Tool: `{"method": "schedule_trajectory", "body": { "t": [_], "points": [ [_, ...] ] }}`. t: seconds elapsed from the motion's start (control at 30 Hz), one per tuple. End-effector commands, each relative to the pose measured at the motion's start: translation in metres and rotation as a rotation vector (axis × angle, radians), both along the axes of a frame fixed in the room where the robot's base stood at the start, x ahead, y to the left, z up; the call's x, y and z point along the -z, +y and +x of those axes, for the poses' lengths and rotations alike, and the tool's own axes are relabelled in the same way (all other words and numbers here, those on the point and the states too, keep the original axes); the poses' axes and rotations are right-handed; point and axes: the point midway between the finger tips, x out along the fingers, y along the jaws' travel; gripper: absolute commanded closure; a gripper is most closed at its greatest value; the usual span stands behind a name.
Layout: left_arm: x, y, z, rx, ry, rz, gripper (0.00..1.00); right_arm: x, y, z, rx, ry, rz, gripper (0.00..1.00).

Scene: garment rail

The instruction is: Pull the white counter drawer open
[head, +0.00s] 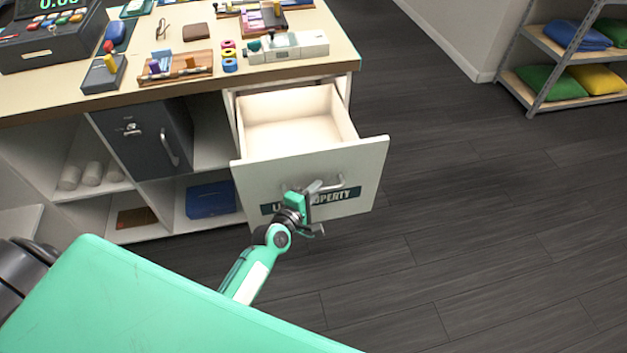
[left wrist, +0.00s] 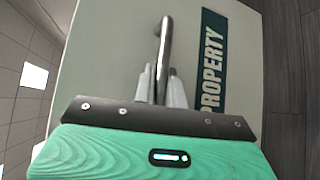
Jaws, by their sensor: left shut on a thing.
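The white counter drawer (head: 310,162) stands pulled out from the counter, and its inside looks empty. Its front carries a dark label, partly hidden by my gripper, that reads "PROPERTY" in the left wrist view (left wrist: 212,62). A metal bar handle (head: 343,190) is on the drawer front; it also shows in the left wrist view (left wrist: 163,45). My left gripper (head: 313,190) is at the handle, its fingers (left wrist: 161,86) on either side of the bar and shut on it. My right gripper is not in view.
The counter top (head: 200,105) holds a cash register (head: 50,35), a white device (head: 288,47) and several small items. A grey locked box (head: 145,140) sits in the shelves below. The dark floor (head: 470,230) to the right is clear. A rack (head: 560,60) with cushions stands at the far right.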

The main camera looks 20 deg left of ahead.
Motion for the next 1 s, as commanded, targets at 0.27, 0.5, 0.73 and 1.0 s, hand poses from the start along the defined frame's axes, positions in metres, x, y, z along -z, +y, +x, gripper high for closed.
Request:
{"method": "schedule_trajectory", "body": {
  "t": [0.27,0.5,0.73,1.0],
  "points": [
    [0.000,-0.002,-0.003,0.001,0.000,-0.001,1.00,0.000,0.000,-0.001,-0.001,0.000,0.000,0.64],
    [0.001,-0.002,-0.002,0.001,0.001,0.000,0.72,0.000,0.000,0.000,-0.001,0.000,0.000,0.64],
    [0.000,-0.002,-0.002,0.000,0.000,0.000,0.66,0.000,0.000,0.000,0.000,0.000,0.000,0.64],
    [-0.001,0.001,-0.015,0.000,0.001,0.000,0.66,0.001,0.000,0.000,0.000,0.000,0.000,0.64]
  ]
}}
